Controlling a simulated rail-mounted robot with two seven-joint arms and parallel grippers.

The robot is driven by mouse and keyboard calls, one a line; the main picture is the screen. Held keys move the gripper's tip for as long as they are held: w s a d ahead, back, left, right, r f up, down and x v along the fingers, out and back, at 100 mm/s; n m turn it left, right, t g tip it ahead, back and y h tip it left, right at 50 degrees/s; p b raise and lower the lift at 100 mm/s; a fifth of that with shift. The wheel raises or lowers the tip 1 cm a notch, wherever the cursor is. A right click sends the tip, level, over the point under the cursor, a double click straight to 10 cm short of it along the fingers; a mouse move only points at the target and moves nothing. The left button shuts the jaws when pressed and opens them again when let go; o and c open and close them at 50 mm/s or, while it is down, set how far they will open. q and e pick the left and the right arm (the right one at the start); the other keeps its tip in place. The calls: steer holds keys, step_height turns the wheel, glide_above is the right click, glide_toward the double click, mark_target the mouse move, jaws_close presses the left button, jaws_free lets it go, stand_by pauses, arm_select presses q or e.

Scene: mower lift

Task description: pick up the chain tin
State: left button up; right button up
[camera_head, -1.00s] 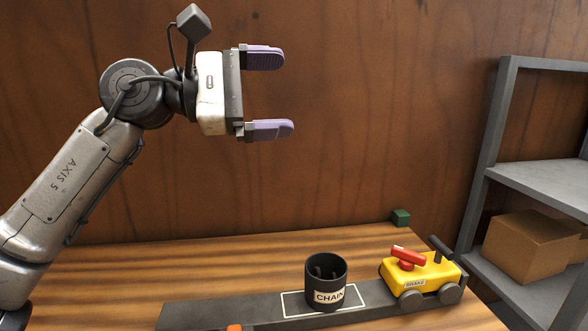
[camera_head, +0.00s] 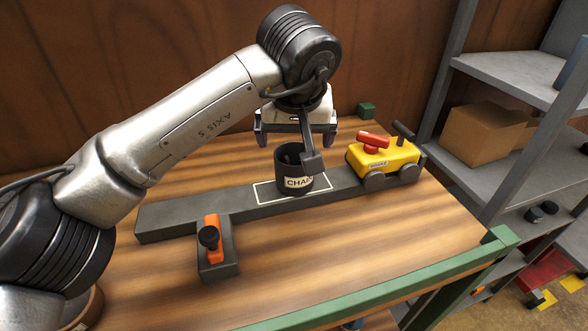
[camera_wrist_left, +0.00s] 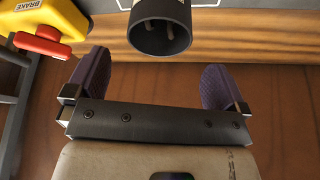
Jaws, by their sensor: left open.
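The chain tin (camera_head: 297,183) is a black open cup with a white CHAIN label. It stands upright inside a white outlined rectangle on a dark grey bar. The right gripper is not in view.
A yellow mower (camera_head: 385,158) with a red lever and BRAKE label stands right of the tin. An orange lever (camera_head: 213,240) is at the front of the bar. A green block (camera_head: 366,110) lies behind. Grey shelves (camera_head: 515,80) and a green rail (camera_head: 390,285) are at right and front.

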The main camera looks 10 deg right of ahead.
mark_target(295, 159)
arm_select(q)
steer(key=x, duration=0.3)
steer(key=shift+w+f, duration=0.1)
steer(key=p+x, duration=0.2)
steer(key=x, duration=0.2)
steer(key=shift+f+p, duration=0.1)
steer(key=shift+p, duration=0.2)
steer(key=shift+w+f, duration=0.2)
steer(key=shift+f, duration=0.35)
steer(key=c, duration=1.1)
steer(key=shift+r, duration=0.1)
